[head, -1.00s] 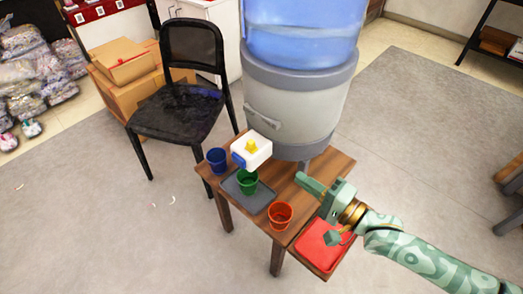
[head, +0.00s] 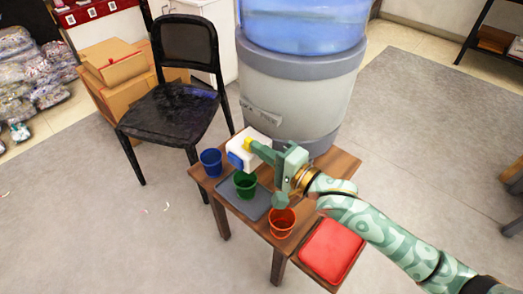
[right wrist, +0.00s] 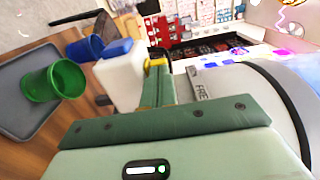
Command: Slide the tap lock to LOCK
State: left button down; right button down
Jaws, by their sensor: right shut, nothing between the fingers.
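The tap is a white box (head: 259,135) on the front of the water dispenser, with a blue part (head: 235,160) at its outer end. A small yellow lock knob (head: 248,144) sits on its top. The right wrist view also shows the white box (right wrist: 119,76) and the yellow knob (right wrist: 157,61). My right gripper (head: 255,148) is shut and empty, its fingertips right at the knob; the right wrist view shows the shut fingers (right wrist: 157,85) touching or nearly touching it. My left gripper is not in view.
A wooden table (head: 341,164) carries a blue cup (head: 211,162), a green cup (head: 245,185) on a grey tray (head: 262,205), and an orange cup (head: 282,223). The dispenser (head: 295,95) stands behind.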

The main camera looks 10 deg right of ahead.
aim_at(251, 140)
jog(key=p+x, duration=0.1)
jog(key=x, duration=0.2)
jog(key=shift+r, duration=0.2)
jog(key=shift+w, duration=0.2)
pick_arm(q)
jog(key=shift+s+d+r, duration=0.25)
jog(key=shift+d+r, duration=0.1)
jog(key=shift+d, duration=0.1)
pick_arm(e)
jog(key=shift+s, duration=0.1)
